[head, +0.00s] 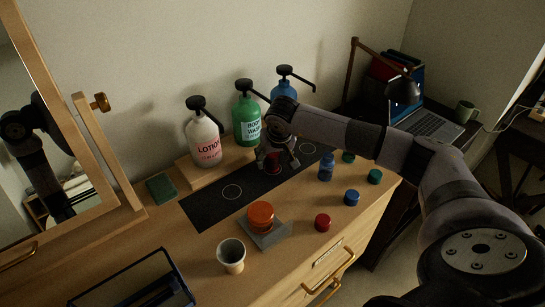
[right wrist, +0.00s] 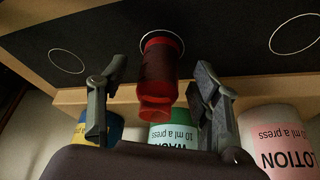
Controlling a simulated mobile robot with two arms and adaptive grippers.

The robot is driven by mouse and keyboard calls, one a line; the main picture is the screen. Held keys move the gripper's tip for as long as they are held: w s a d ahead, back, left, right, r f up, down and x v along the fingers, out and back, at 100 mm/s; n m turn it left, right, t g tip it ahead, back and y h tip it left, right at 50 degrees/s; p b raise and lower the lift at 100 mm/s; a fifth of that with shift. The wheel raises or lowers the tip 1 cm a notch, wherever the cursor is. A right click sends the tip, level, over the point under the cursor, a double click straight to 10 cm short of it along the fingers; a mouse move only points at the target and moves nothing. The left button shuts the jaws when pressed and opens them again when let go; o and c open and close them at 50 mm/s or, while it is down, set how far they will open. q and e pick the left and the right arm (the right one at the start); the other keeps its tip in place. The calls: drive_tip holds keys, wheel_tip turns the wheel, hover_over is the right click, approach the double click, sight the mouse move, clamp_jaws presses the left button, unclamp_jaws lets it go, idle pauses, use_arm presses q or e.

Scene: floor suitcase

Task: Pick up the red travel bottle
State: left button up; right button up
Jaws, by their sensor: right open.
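The red travel bottle (right wrist: 158,72) stands on a white ring on the black mat (right wrist: 225,40), its narrower neck toward the wrist camera. In the head view the red bottle (head: 274,166) is partly hidden by my right gripper (head: 275,160). The right gripper also shows in the right wrist view (right wrist: 158,95). It is open, with one finger on each side of the bottle and gaps between fingers and bottle. My left gripper is not in view.
Pump bottles for lotion (head: 205,140), body wash (head: 246,120) and a blue one (head: 284,88) stand close behind. A blue bottle (head: 326,168), a red cap (head: 322,222), an orange jar (head: 261,215) and a cup (head: 231,256) are nearby. The mat's left part is clear.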

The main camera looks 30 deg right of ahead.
drive_tip(key=shift+w+d, duration=0.2)
drive_tip(key=shift+w, duration=0.4)
drive_tip(key=shift+w+d, duration=0.15)
drive_tip(key=shift+w, duration=0.45)
drive_tip(key=shift+w+d+f+p, duration=0.15)
drive_tip(key=shift+w+f+p, duration=0.05)
drive_tip(key=shift+f+p, duration=0.35)
drive_tip(key=shift+c, duration=0.3)
clamp_jaws()
